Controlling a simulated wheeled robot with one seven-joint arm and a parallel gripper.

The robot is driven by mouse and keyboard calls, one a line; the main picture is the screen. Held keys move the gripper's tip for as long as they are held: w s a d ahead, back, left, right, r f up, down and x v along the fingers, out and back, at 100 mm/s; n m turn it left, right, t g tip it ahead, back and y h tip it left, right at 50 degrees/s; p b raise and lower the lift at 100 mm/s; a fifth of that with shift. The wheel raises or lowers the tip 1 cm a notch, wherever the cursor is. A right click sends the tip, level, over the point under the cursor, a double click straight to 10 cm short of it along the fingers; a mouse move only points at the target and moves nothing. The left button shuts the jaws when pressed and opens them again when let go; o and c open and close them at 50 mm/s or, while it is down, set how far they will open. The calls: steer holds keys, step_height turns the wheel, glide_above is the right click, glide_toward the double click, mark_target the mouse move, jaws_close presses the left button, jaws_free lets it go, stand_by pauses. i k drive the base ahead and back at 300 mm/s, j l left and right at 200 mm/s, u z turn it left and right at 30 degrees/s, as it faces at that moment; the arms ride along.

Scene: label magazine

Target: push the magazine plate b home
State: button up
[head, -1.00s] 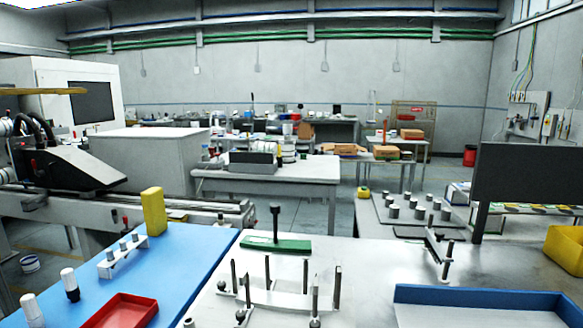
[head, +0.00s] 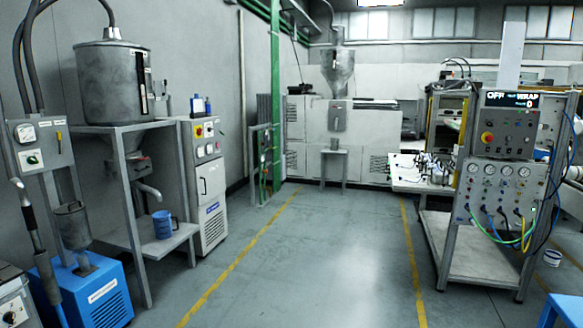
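I cannot make out magazine plate b in the head view. A frame on legs at the right carries a control box (head: 508,125) with a lit display reading "OFF" and "WRAP", and a panel of gauges (head: 496,190) with coloured hoses below it. A white slab (head: 508,55) stands upright above the control box. A pale table (head: 415,182) behind this frame bears small dark items too small to tell apart. My gripper is not in view.
A clear floor lane (head: 310,250) runs ahead between yellow lines. At the left stand a grey hopper (head: 110,85) on a stand, a blue machine (head: 95,295) and a white cabinet (head: 207,190). A large pale machine (head: 340,125) closes the far end.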

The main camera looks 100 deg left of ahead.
mark_target(412, 183)
steer(key=u, duration=2.3)
steer(key=i+j+u, duration=0.1)
steer(key=i+u, duration=0.4)
steer(key=i, duration=4.2)
steer(key=i+j, duration=0.55)
steer(key=i, duration=0.15)
steer(key=i+j, duration=0.5)
steer(key=i, duration=0.25)
steer(key=i+j+z, duration=0.1)
steer(key=i+j, duration=0.45)
steer(key=i, duration=0.15)
